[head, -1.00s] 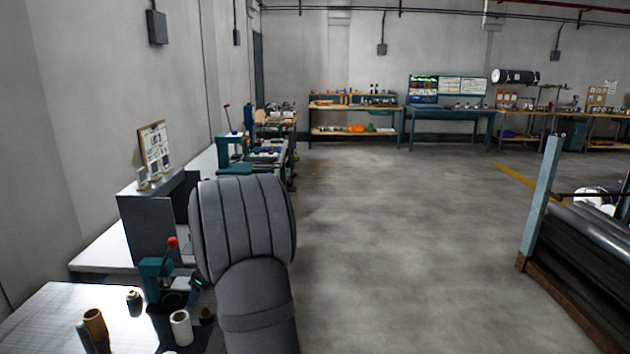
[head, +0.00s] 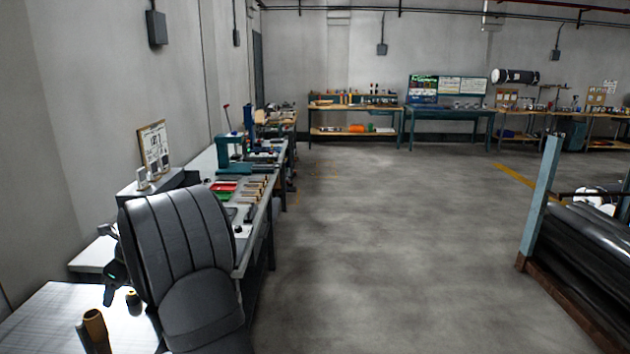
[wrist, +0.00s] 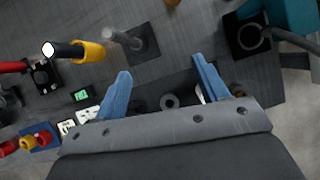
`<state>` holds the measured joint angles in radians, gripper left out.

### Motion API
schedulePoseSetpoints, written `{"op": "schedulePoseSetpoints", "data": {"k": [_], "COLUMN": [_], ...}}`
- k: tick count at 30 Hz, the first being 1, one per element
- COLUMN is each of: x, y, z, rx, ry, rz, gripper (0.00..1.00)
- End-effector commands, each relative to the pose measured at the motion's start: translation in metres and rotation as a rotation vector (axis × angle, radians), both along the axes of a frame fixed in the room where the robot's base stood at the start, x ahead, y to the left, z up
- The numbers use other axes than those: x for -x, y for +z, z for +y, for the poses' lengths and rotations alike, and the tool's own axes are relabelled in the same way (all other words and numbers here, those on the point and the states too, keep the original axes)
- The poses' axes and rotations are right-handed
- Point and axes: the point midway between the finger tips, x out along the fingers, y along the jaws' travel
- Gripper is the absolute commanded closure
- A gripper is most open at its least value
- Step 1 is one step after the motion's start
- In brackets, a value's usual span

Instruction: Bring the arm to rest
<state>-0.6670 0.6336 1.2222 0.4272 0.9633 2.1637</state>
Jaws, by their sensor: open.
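My gripper (wrist: 163,84) shows in the wrist view with its two blue fingers spread apart. I see nothing held between them. Beyond the fingers is a dark grey bench top (wrist: 195,45); small grey round pieces (wrist: 168,101) show behind the gap, apart from the fingers as far as I can tell. In the head view my grey-sleeved arm is bent at the lower left, over the benches, and hides part of them. My gripper's fingers cannot be made out there.
A long workbench (head: 245,262) with tools runs along the left wall. Rolls (head: 590,250) lie in a rack at right. The middle floor is clear.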

Motion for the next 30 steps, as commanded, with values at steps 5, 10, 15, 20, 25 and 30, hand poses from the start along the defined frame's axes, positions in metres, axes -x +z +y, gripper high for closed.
{"op": "schedulePoseSetpoints", "data": {"k": [5,10,15,20,25,30], "x": [0.020,0.040,0.056,0.063,0.063,0.063], "y": [0.010,0.020,0.028,0.027,0.021,0.020], "z": [0.030,0.056,0.076,0.085,0.084,0.084], "rx": [0.000,-0.001,-0.001,0.001,0.000,0.000], "ry": [0.042,0.078,0.106,0.117,0.116,0.116], "rz": [-0.002,-0.003,-0.002,-0.002,-0.002,-0.003], "gripper": [0.33,0.33,0.33,0.33,0.33,0.33]}}
